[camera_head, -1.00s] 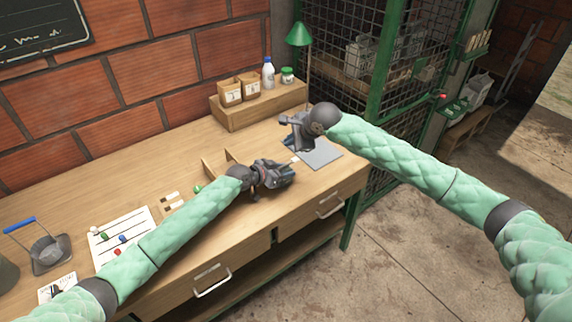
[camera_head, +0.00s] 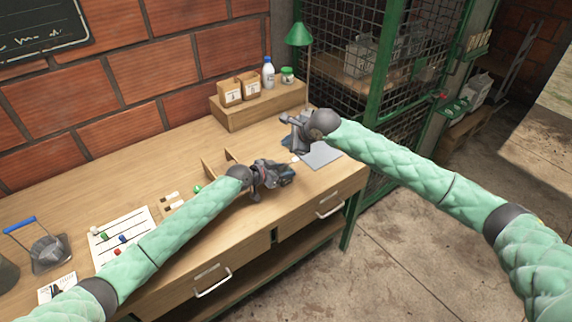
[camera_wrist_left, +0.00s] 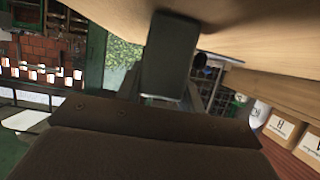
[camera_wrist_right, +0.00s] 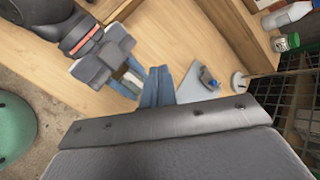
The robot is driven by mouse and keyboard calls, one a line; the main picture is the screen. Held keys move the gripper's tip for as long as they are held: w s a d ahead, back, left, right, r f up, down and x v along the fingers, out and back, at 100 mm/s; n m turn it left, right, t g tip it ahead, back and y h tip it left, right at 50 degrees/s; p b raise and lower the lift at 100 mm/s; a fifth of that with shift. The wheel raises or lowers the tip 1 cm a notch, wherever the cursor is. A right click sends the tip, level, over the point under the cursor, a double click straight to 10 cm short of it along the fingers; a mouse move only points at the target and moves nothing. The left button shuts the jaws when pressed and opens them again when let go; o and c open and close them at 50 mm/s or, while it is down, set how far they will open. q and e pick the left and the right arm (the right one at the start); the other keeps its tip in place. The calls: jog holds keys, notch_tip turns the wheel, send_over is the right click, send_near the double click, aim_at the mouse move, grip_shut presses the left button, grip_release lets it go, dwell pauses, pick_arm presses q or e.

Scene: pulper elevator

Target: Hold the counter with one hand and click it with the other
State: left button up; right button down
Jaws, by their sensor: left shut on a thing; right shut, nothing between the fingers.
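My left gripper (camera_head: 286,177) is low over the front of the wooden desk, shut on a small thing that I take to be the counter. In the right wrist view, my left gripper (camera_wrist_right: 118,76) has a small pale and dark piece between its fingers. The left wrist view shows a dark grey block (camera_wrist_left: 170,60) at its fingers, its details unreadable. My right gripper (camera_head: 291,141) is farther back, apart from the left one, near the grey mat (camera_head: 322,155). Its bluish fingers (camera_wrist_right: 158,86) are shut and empty.
A wooden riser (camera_head: 258,106) with paper bags, a bottle and a jar stands at the back. A wire cage is at right.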

send_over(289, 169)
jog(key=shift+w+a+f, duration=0.1)
jog(key=shift+a+f, duration=0.05)
jog(key=shift+f, duration=3.3)
jog(key=shift+f, duration=0.1)
jog(key=shift+f, duration=0.3)
jog(key=shift+f, duration=0.55)
jog(key=shift+r, duration=0.15)
dwell(0.4)
jog(key=shift+r, duration=0.85)
notch_tip(289, 169, up, 5)
dwell(0.5)
